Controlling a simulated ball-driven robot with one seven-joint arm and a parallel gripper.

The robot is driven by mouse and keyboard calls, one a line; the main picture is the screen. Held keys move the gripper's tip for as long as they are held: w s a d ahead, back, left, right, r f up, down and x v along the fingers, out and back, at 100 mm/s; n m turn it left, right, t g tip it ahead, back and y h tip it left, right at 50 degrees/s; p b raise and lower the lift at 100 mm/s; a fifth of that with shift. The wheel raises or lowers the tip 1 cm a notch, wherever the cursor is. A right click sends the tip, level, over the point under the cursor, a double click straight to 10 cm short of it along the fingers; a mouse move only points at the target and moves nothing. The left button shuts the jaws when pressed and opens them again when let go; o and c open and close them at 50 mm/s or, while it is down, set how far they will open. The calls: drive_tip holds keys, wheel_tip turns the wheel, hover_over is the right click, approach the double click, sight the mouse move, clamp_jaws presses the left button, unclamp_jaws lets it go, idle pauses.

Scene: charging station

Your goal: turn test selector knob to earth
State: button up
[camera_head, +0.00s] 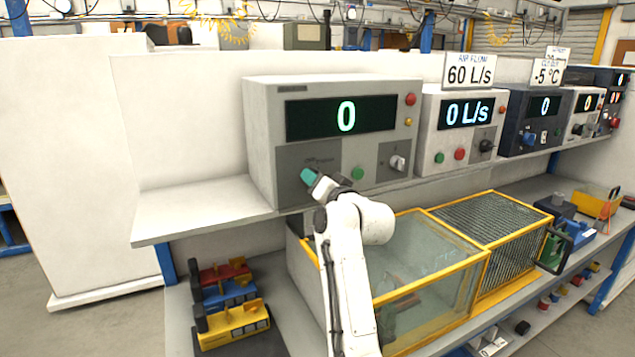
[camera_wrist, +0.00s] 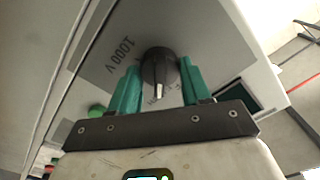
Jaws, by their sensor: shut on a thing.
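The test selector knob (camera_wrist: 158,62) is black and round with a pale pointer mark, set in a dark grey panel (camera_wrist: 98,56). In the wrist view it sits between the green fingers of my gripper (camera_wrist: 159,72), which are shut on it. The pointer mark faces the bottom of the picture. A "1000 V" label is printed left of the knob; other lettering below it is partly hidden and unreadable. In the head view my gripper (camera_head: 308,176) is at the lower left of the white tester box (camera_head: 258,130) and hides the knob. The tester's display (camera_head: 346,116) reads 0.
A green button (camera_head: 358,173), a second knob (camera_head: 397,163) and a red button (camera_head: 410,99) are on the same tester. More instruments (camera_head: 462,112) line the shelf (camera_head: 190,205) to the right. A yellow-framed guard (camera_head: 430,262) stands below. The shelf left of the tester is clear.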

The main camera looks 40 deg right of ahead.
drive_tip(key=o, duration=1.1)
drive_tip(key=shift+c, duration=0.2)
drive_tip(key=b+v, duration=0.2)
drive_tip(key=v, duration=0.8)
drive_tip(key=shift+s, duration=0.4)
